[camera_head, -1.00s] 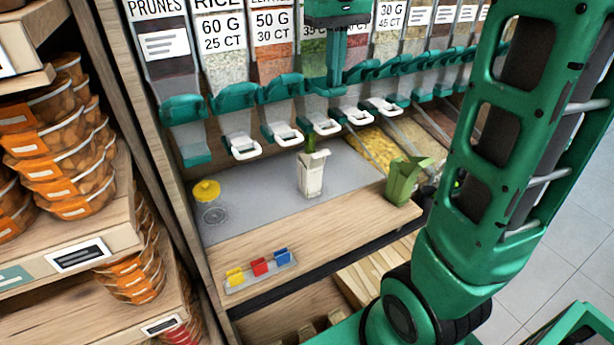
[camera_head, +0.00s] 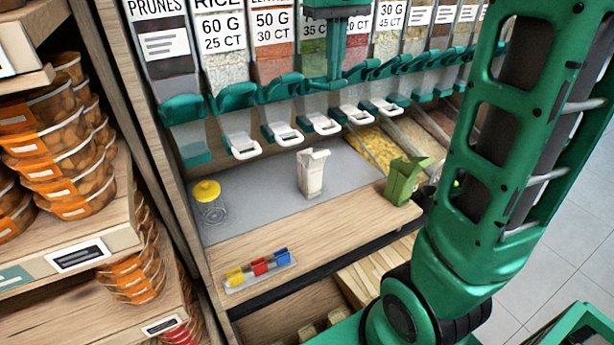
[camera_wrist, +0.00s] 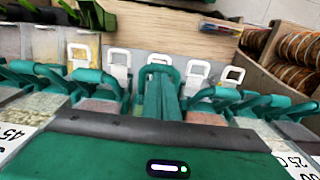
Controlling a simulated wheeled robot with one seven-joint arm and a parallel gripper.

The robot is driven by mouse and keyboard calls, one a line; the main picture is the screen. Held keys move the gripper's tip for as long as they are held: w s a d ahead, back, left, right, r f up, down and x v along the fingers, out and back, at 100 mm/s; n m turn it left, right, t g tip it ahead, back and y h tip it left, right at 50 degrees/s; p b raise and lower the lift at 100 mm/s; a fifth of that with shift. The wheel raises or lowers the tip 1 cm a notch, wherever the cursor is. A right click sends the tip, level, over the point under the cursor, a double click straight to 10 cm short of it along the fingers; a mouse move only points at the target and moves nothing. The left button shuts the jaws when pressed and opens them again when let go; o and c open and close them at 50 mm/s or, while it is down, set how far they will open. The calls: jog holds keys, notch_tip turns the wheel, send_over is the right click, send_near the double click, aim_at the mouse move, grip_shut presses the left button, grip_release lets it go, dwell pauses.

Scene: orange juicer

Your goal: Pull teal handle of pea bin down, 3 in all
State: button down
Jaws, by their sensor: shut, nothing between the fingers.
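The pea bin (camera_head: 313,52) hangs in the dispenser row, with green peas behind its clear front. Its teal handle (camera_head: 318,84) is up, partly hidden by my gripper (camera_head: 336,76). In the wrist view, my gripper (camera_wrist: 168,88) is shut and empty at the teal handle (camera_wrist: 155,72). I cannot tell whether it touches the handle. The bin's white spout (camera_head: 321,124) is below, and no peas fall from it. A white carton (camera_head: 312,174) stands upright on the grey counter under the spouts; its contents are hidden.
Similar bins with teal handles stand close on both sides. A green carton (camera_head: 404,180) stands at the counter's right, a yellow-lidded jar (camera_head: 208,200) at the left. Colored clips (camera_head: 260,266) lie at the front. A shelf of orange packs (camera_head: 62,160) bounds the left.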

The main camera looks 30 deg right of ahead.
jog(key=r, duration=0.4)
jog(key=shift+w, duration=0.35)
jog(key=shift+f, duration=0.15)
dwell(0.3)
jog(key=shift+s+f, duration=0.15)
jog(key=shift+f, duration=0.85)
jog(key=shift+s+f, duration=0.2)
jog(key=shift+f, duration=0.75)
jog(key=shift+s+f, duration=0.15)
jog(key=shift+f, duration=0.85)
jog(key=shift+r, duration=0.1)
notch_tip(320, 180, up, 6)
jog(key=w, duration=0.1)
